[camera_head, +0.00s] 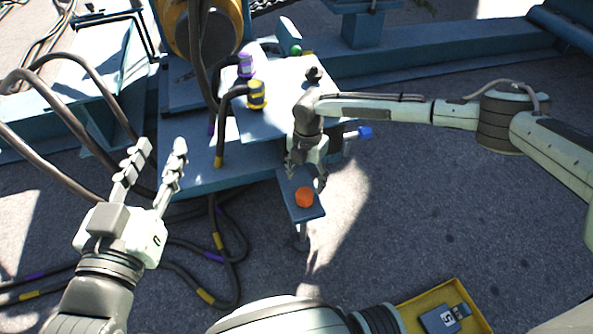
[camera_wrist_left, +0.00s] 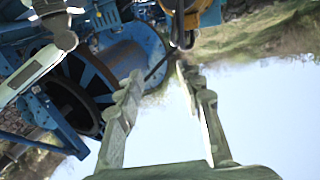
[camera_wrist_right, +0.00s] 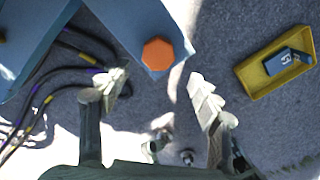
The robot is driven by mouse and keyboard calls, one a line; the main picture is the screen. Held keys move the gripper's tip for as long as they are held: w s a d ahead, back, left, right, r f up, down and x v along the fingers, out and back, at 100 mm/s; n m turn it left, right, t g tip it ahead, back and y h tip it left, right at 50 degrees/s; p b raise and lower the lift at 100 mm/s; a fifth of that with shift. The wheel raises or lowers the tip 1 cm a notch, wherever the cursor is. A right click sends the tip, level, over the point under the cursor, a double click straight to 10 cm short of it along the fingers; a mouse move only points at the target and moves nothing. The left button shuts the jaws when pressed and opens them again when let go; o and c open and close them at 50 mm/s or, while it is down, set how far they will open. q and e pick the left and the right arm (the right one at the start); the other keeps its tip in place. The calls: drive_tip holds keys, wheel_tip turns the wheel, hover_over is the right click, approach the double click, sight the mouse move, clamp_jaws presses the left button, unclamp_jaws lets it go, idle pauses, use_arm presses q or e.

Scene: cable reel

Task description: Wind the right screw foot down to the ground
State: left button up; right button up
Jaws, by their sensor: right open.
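The orange hexagonal head (camera_head: 304,197) of the right screw foot sits on top of a blue bracket (camera_head: 309,213). Its metal shaft (camera_head: 303,231) runs down below the bracket to a small foot near the asphalt; I cannot tell whether it touches. My right gripper (camera_head: 306,175) is open and empty, pointing down just behind the orange head. In the right wrist view the orange head (camera_wrist_right: 158,54) lies ahead, between and beyond the open fingertips (camera_wrist_right: 157,82). My left gripper (camera_head: 161,147) is open and empty, raised at the left, away from the foot.
A blue-grey box top (camera_head: 275,120) with purple (camera_head: 246,66) and yellow (camera_head: 256,95) cable plugs stands behind the foot. Dark cables (camera_head: 237,262) lie on the ground at left. A yellow tray (camera_head: 481,317) holds a blue block. Asphalt right of the foot is clear.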

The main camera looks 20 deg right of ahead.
sight(305, 193)
drive_tip(key=shift+w+f, duration=0.1)
drive_tip(key=shift+w, duration=0.25)
drive_tip(key=shift+d+f, duration=0.1)
drive_tip(key=shift+f, duration=0.1)
wheel_tip(305, 193, down, 6)
drive_tip(key=shift+s+f+b, duration=0.15)
drive_tip(key=shift+f+b, duration=0.1)
drive_tip(key=shift+b, duration=0.6)
drive_tip(key=shift+f, duration=0.35)
use_arm(q)
wheel_tip(305, 193, up, 8)
drive_tip(key=s+d+t+h, duration=0.1)
drive_tip(key=d+t+h, duration=0.1)
drive_tip(key=t, duration=0.2)
drive_tip(key=shift+s+h, duration=0.3)
drive_tip(key=shift+s, duration=0.05)
use_arm(e)
drive_tip(key=shift+c, duration=0.4)
drive_tip(key=c, duration=1)
use_arm(q)
drive_tip(key=shift+r, duration=0.1)
